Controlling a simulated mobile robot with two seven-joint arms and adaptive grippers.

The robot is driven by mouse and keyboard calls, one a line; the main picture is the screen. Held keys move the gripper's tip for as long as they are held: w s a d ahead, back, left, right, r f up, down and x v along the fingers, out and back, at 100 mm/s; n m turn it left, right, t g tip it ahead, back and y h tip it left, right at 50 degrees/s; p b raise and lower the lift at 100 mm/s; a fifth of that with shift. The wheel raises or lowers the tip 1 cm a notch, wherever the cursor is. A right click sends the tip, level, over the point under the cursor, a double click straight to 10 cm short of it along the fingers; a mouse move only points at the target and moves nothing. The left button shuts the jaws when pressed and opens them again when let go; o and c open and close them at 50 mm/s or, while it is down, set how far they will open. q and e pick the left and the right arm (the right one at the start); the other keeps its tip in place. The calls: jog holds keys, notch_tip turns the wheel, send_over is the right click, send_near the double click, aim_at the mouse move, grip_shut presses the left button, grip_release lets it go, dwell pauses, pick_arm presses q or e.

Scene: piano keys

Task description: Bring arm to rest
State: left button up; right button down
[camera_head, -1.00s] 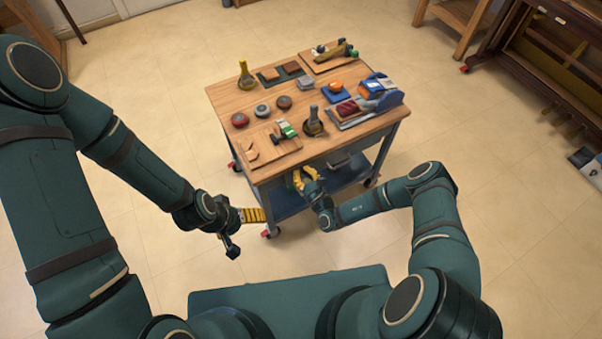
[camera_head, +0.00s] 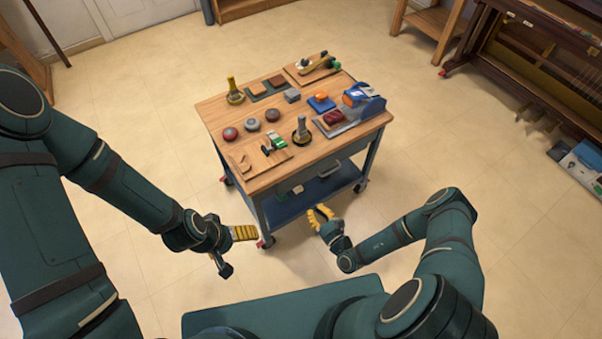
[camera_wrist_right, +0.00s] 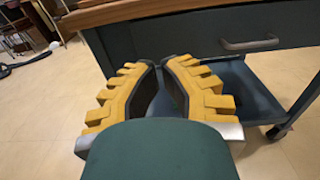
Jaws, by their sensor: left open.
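My left gripper (camera_head: 243,233) has yellow ridged fingers. It hangs in the air left of the workbench's (camera_head: 285,182) near left leg, open and empty. My right gripper (camera_head: 319,215), also with yellow ridged fingers, is in front of the bench, below the tabletop's height. It also shows in the right wrist view (camera_wrist_right: 161,66), pointing towards the dark bench frame with nothing visible between its fingers. The fingertips look close together there, and I cannot tell whether it is open or shut. Both grippers appear clear of the bench.
Tools, round pucks and blocks lie on the wooden top. The bench has a drawer (camera_head: 322,178), a lower shelf (camera_head: 290,208) and wheels. An opened piano (camera_head: 535,65) stands at the far right, with a toolbox (camera_head: 584,162) near it. The tiled floor around is free.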

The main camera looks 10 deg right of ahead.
jog(key=s+a+r+n+g+y, duration=0.3)
jog(key=a+r+n+g+y, duration=0.25)
jog(key=a+n+y, duration=0.2)
jog(key=s+a+r+n+g, duration=0.3)
jog(key=s+a+n+g, duration=0.1)
jog(key=s+n+g, duration=0.8)
jog(key=s+d+n+g+h, duration=0.2)
jog(key=d+n+g+h, duration=0.1)
jog(key=h, duration=0.2)
jog(key=w+d+r+n+t+h, duration=0.4)
jog(key=w+r+n+t+h, duration=0.1)
jog(key=r+n, duration=0.3)
jog(key=shift+r, duration=0.25)
jog(key=shift+w, duration=0.1)
